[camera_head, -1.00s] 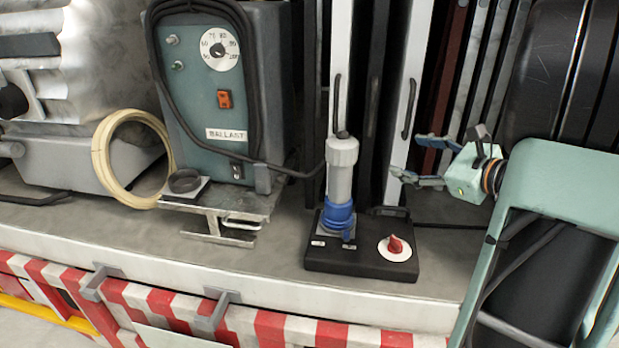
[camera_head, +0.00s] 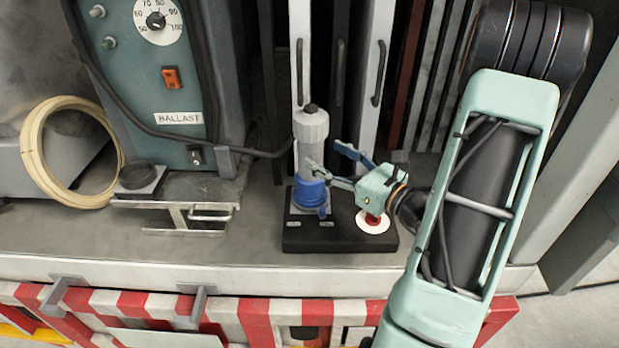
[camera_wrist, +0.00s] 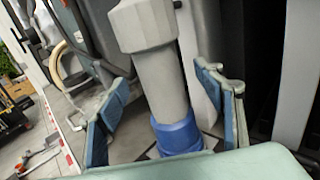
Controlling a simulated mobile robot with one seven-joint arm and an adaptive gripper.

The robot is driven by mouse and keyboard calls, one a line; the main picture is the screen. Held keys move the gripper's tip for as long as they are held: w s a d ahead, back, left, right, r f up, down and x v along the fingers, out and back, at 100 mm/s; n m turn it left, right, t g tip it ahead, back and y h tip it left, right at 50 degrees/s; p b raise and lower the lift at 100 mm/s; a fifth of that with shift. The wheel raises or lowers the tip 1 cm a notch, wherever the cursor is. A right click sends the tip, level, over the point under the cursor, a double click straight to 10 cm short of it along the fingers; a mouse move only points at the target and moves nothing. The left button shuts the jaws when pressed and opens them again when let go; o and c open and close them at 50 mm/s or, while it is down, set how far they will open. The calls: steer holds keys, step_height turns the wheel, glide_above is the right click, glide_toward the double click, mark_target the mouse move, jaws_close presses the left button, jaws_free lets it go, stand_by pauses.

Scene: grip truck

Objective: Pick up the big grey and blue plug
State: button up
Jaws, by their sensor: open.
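The big grey and blue plug (camera_head: 312,150) stands upright on a black base box (camera_head: 335,240) in the head view. Its grey body is on top and its blue collar below. My gripper (camera_head: 325,160) is open, just to the right of the plug in that view. In the wrist view the plug (camera_wrist: 160,75) rises between the two blue-padded fingers, tilted in the picture. A gap shows beside the fingers there, and no grip on the plug is seen.
A red rotary knob on a white disc (camera_head: 385,222) sits on the base box beneath my gripper. A teal ballast unit (camera_head: 185,95) and a cream hose coil (camera_head: 30,145) stand to the left. Pale upright posts (camera_head: 376,70) with handles are close behind the plug.

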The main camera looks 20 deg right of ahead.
steer(key=p+x, duration=0.1)
steer(key=x, duration=0.4)
steer(key=shift+w+a+f, duration=0.15)
steer(key=shift+w+a, duration=0.1)
steer(key=shift+w, duration=0.05)
steer(key=shift+c, duration=0.2)
jaws_close()
